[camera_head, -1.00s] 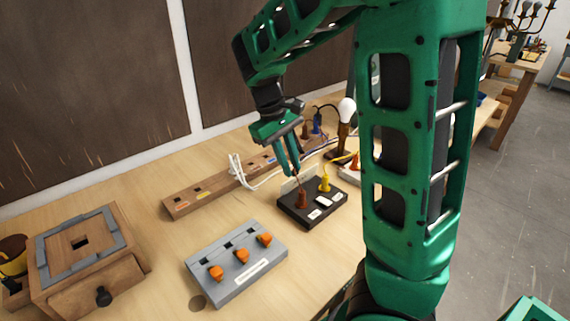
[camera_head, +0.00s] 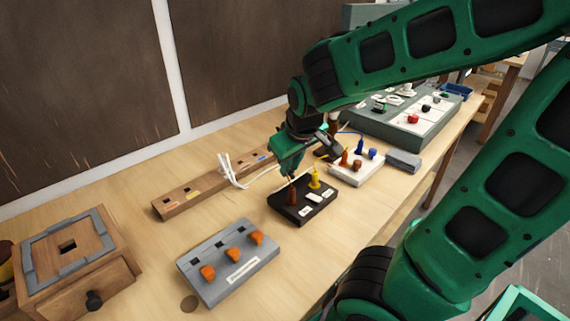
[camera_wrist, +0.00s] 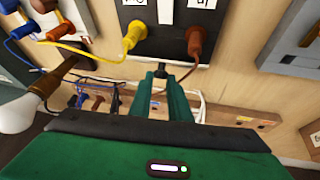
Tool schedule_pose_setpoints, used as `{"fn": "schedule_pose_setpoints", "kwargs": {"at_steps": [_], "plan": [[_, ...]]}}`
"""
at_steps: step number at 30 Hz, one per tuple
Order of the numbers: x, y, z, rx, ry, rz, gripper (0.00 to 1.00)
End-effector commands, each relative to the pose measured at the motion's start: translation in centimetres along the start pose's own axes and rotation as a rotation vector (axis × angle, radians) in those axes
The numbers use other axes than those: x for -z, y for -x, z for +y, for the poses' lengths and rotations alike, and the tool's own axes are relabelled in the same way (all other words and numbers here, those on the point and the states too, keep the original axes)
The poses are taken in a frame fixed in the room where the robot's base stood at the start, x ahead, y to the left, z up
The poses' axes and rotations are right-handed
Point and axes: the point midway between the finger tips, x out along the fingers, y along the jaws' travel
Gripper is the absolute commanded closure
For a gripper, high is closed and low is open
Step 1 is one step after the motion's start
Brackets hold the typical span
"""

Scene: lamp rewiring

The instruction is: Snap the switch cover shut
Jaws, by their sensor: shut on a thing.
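The black switch box (camera_head: 283,207) lies on the bench with a brown plug (camera_head: 292,195) and a yellow plug (camera_head: 315,180) standing in it and white labels on top. It also shows at the top of the wrist view (camera_wrist: 165,47). My gripper (camera_head: 290,176) points down at the back edge of the box. In the wrist view my gripper (camera_wrist: 161,72) has its fingertips close together at that edge, between the two plugs. It is shut on a thin part there, which seems to be the switch cover; the fingers hide most of it.
A grey block with orange knobs (camera_head: 228,262) lies in front left of the box. A wooden strip with slots (camera_head: 205,186) and white wires (camera_head: 232,170) run behind. A white plug block (camera_head: 345,176) is close on the right. A drawer box (camera_head: 70,260) stands far left.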

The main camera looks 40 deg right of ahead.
Motion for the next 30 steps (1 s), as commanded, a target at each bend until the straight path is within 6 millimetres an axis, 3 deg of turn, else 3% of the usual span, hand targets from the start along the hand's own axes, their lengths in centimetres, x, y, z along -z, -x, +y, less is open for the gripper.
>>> {"fn": "schedule_pose_setpoints", "kwargs": {"at_steps": [15, 16, 18, 30], "plan": [[-0.56, -0.17, 0.08, 0.0, -0.005, 0.008, 1.0], [-0.57, -0.17, 0.08, 0.0, -0.005, 0.008, 0.79], [-0.53, -0.16, 0.08, 0.0, -0.005, 0.009, 0.64], [-0.24, 0.48, 0.06, 0.001, -0.004, 0.016, 0.64]]}}
